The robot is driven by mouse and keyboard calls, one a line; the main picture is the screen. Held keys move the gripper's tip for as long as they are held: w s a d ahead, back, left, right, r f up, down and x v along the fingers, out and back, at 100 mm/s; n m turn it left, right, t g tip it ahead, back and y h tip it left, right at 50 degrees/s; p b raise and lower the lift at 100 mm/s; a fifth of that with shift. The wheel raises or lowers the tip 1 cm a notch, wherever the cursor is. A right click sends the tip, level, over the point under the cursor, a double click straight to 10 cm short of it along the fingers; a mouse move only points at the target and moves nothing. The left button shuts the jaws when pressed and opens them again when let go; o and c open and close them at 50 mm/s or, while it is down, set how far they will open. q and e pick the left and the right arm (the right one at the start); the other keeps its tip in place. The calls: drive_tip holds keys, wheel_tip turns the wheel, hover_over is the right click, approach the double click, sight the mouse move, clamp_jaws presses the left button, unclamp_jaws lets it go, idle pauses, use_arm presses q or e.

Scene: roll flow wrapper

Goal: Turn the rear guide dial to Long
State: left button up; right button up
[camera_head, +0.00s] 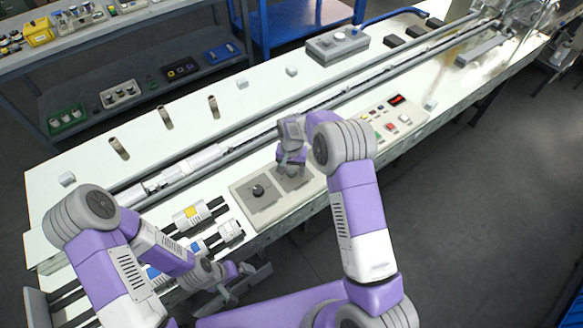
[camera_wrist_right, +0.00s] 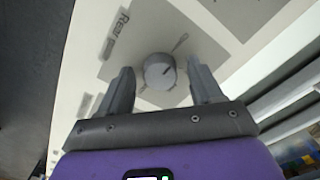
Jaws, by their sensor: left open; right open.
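The rear guide dial (camera_wrist_right: 159,71) is a round grey knob with a dark pointer mark, on a grey plate under a "Rear" label (camera_wrist_right: 117,27) in the right wrist view. My right gripper (camera_wrist_right: 160,66) is open, one finger on each side of the knob, with visible gaps. In the head view my right gripper (camera_head: 291,172) covers this dial on the beige control panel (camera_head: 240,190). The Long marking cannot be read. My left gripper (camera_head: 242,268) is open and empty, low beside the table's front edge.
Another dark dial (camera_head: 258,190) sits to the left on the same panel. A button box (camera_head: 390,118) with a red display is to the right. Metal rails run along the table behind. Cylinders with yellow (camera_head: 192,213) and blue bands lie front left.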

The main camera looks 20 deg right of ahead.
drive_tip(key=c, duration=1.1)
drive_tip(key=shift+o, duration=0.2)
drive_tip(key=shift+m, duration=0.4)
drive_tip(key=shift+m+b, duration=0.3)
drive_tip(key=shift+m, duration=0.7)
drive_tip(key=m, duration=0.2)
drive_tip(key=shift+m, duration=0.3)
drive_tip(key=m, duration=0.6)
drive_tip(key=shift+p, duration=0.3)
drive_tip(key=shift+m, duration=0.3)
